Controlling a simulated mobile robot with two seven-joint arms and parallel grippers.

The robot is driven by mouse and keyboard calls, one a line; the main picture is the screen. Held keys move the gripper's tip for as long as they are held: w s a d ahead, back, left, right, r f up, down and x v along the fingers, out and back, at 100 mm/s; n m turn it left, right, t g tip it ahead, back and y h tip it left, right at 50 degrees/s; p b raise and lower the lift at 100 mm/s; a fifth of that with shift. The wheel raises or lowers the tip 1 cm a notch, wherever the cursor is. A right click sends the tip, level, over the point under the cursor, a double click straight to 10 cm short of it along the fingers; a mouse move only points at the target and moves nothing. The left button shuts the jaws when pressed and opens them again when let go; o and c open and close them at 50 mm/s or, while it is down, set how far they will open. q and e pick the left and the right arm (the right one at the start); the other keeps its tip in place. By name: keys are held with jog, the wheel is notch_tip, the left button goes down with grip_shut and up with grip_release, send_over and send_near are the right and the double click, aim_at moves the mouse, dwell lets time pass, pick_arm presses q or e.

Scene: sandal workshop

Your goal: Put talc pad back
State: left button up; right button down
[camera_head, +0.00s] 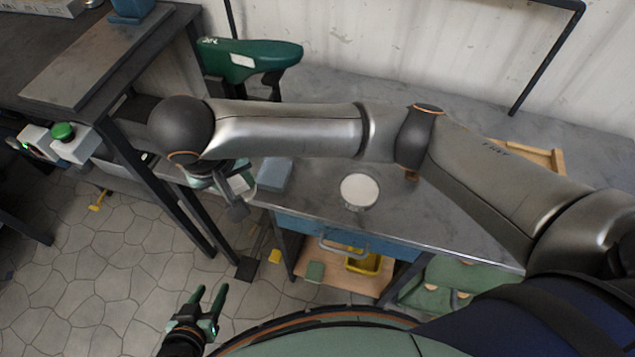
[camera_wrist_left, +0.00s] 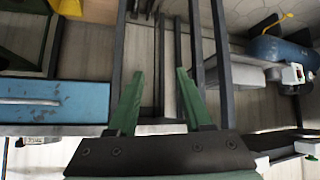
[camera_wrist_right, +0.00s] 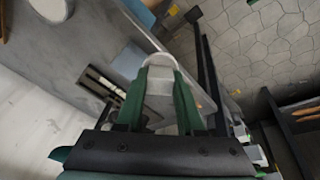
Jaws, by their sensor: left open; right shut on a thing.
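My right gripper (camera_wrist_right: 158,78) is shut on a pale, rounded piece, seemingly the talc pad (camera_wrist_right: 158,90), in the right wrist view. In the head view this gripper hangs near the bench's left end, mostly hidden by my right arm. A round dish with a white top (camera_head: 359,190) stands on the grey bench (camera_head: 420,215), to the right of the gripper. Part of the dish also shows at the top left of the right wrist view (camera_wrist_right: 50,8). My left gripper (camera_head: 208,296) is open and empty, low in front of the bench.
A blue-grey block (camera_head: 275,174) lies at the bench's left end. A green tool (camera_head: 248,60) stands behind my right arm. A blue drawer (camera_head: 340,239) and a yellow bin (camera_head: 366,263) are under the bench. A dark-framed table (camera_head: 110,60) is at left.

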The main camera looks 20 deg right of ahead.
aim_at(250, 188)
jog(key=s+d+r+g+y+p, duration=0.1)
jog(key=s+d+r+g, duration=0.1)
jog(key=s+r+g, duration=0.15)
jog(key=shift+n, duration=0.3)
jog(key=w+d+f, duration=0.1)
jog(key=d+f, duration=0.1)
jog(key=d, duration=0.2)
jog(key=w+d+f+b, duration=0.1)
jog(key=w+d+f, duration=0.1)
jog(key=d+f, duration=0.1)
jog(key=w+d+f+b, duration=0.1)
jog(key=w+d+f, duration=0.1)
jog(key=d, duration=0.2)
jog(key=shift+d+f, duration=0.15)
jog(key=shift+d, duration=0.2)
jog(key=shift+w+d+f, duration=0.15)
jog(key=shift+d+f, duration=0.1)
jog(key=shift+f, duration=0.1)
jog(key=f, duration=0.1)
jog(key=f+b, duration=0.1)
jog(key=f, duration=0.1)
jog(key=shift+w+d+f, duration=0.15)
jog(key=shift+d, duration=0.2)
jog(key=shift+f, duration=0.25)
pick_arm(q)
jog(key=shift+w+d+f, duration=0.15)
jog(key=shift+w+d, duration=0.3)
jog(key=shift+d, duration=0.3)
